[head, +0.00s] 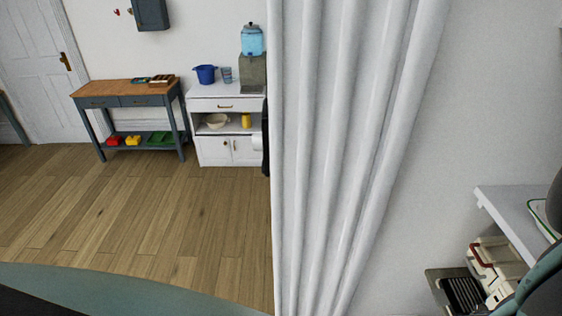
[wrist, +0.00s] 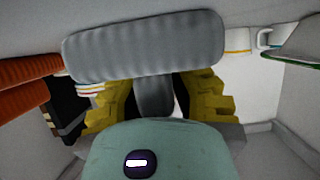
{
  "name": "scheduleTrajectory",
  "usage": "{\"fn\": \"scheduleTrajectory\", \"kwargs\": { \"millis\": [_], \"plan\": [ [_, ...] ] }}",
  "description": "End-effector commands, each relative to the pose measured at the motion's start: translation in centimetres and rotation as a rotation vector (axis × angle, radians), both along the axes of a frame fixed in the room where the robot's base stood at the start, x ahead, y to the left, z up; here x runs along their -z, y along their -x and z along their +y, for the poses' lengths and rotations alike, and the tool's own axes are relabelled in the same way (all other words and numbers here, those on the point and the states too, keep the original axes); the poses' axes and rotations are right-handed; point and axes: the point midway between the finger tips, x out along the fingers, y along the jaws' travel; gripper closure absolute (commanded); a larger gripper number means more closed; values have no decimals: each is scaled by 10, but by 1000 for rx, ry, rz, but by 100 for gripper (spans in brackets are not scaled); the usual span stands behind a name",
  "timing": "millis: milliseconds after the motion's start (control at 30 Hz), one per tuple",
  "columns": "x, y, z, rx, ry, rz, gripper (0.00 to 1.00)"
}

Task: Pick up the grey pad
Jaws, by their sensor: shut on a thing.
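The grey pad (wrist: 145,47) is a long, rounded, ribbed block across the top middle of the wrist view. A narrower grey part (wrist: 153,95) shows below it, between the fingers. My gripper (wrist: 155,82) has yellow stepped fingers, one on each side of this lower part, and is shut on the pad. The exact contact is partly hidden by the pad and the teal gripper body. The pad and the fingertips cannot be made out in the head view.
In the wrist view, a white cup with an orange stripe (wrist: 238,40) stands right of the pad, and an orange-red ribbed thing (wrist: 28,72) lies left. In the head view, a white shelf (head: 507,215) is at right and a white curtain (head: 335,140) fills the middle. Open wood floor lies left.

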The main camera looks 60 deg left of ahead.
Motion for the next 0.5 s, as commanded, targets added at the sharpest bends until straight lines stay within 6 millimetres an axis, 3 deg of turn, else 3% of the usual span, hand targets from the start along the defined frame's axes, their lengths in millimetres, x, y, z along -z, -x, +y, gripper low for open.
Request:
{"fn": "scheduleTrajectory", "kwargs": {
  "millis": [500],
  "plan": [
    [-2, -1, 1, -3, 1, 1, 100]
  ]
}}
